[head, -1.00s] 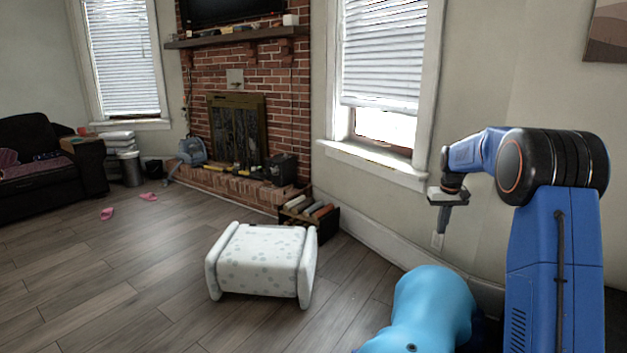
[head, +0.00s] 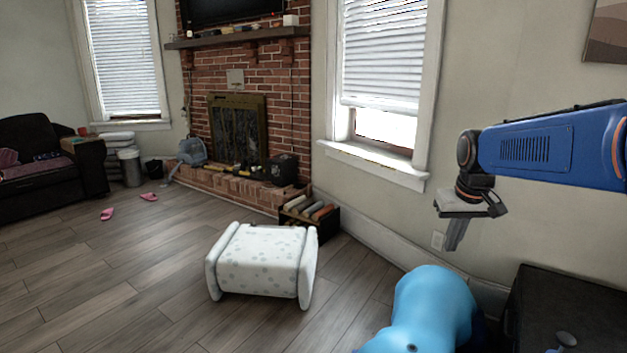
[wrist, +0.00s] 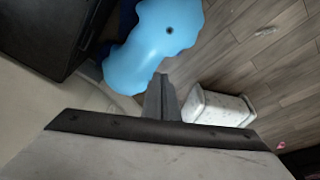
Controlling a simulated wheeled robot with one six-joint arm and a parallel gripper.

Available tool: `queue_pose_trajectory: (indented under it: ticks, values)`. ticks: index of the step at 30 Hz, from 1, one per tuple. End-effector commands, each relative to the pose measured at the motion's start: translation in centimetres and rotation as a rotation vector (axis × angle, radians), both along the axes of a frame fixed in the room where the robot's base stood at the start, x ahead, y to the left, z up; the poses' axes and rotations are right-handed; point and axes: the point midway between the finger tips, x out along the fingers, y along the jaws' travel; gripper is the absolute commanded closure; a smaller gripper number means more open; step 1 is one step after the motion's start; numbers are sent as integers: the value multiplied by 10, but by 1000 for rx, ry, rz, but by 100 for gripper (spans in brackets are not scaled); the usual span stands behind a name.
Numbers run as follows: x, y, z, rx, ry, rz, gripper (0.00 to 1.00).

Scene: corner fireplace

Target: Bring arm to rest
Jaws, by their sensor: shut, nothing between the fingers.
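My gripper (head: 455,235) hangs at the right of the head view, pointing down in front of the wall below the window. Its fingers are together with nothing between them. In the wrist view the closed fingers (wrist: 161,100) point out between a light blue rounded object and a white padded stool. My blue arm reaches in from the right edge of the head view, its upper link nearly level.
The light blue object (head: 425,310) stands on the floor below my gripper, and a black cabinet (head: 570,300) is to its right. The white spotted stool (head: 258,262) stands mid-floor. A brick fireplace (head: 238,130) is behind. The wooden floor at left is mostly open.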

Motion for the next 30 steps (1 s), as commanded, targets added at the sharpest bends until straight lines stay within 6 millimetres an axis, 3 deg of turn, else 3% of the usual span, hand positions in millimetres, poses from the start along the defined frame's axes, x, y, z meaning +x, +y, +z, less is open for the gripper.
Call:
queue_pose_trajectory:
  ticks: [3,11,21,30]
  values:
    - [-39,10,1,0,-21,5,100]
    - [-117,28,-9,4,-62,13,100]
    - [-212,44,-44,11,-114,24,100]
    - [-264,49,-75,17,-145,29,100]
